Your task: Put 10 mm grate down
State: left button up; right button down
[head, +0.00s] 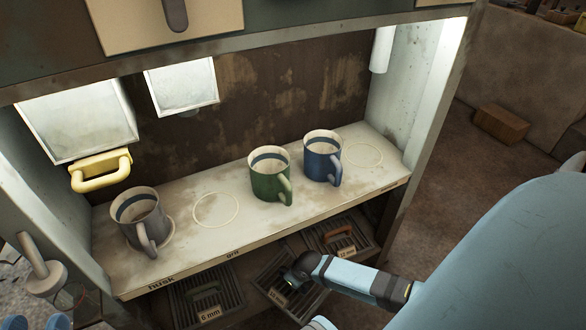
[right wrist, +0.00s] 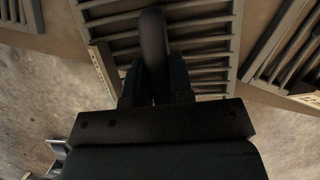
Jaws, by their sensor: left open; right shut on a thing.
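The 10 mm grate (head: 272,282) is a dark slatted panel at the lower shelf, turned at an angle, with a small pale label. My right gripper (head: 298,272), on the light-blue arm from the right, is over it. In the right wrist view, my right gripper (right wrist: 156,92) is shut on the dark handle (right wrist: 153,45) of the grate (right wrist: 205,45). I cannot tell whether the grate rests on the shelf or hangs just above it. The arm hides part of it. I make out no left gripper in the head view.
The 6 mm grate (head: 205,300) lies left, and a grate with an orange-brown handle (head: 338,234) lies right. Above, the shelf (head: 225,245) holds grey (head: 138,215), green (head: 270,178) and blue (head: 321,160) mugs. A yellow handle (head: 100,170) projects at left.

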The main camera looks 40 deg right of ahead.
jog(key=c, duration=1.4)
grip_release()
pick_arm(q)
jog(key=shift+s, duration=0.15)
pick_arm(e)
jog(key=o, duration=0.4)
jog(key=p+v, duration=0.2)
jog(key=v, duration=0.2)
jog(key=shift+d+r+p, duration=0.1)
jog(key=shift+r+p, duration=0.25)
jog(key=shift+r, duration=0.05)
jog(key=p+v, duration=0.2)
jog(key=v, duration=0.4)
jog(key=shift+s+p, duration=0.15)
jog(key=shift+p, duration=0.2)
pick_arm(q)
jog(key=s+n, duration=0.1)
jog(key=d+n+g, duration=0.1)
jog(key=s+n+g, duration=0.1)
jog(key=shift+s+d+f+n+y, duration=0.2)
jog(key=shift+s+d+n+y, duration=0.15)
jog(key=shift+n+y, duration=0.05)
pick_arm(e)
jog(key=shift+s+r, duration=0.3)
jog(key=shift+r, duration=0.3)
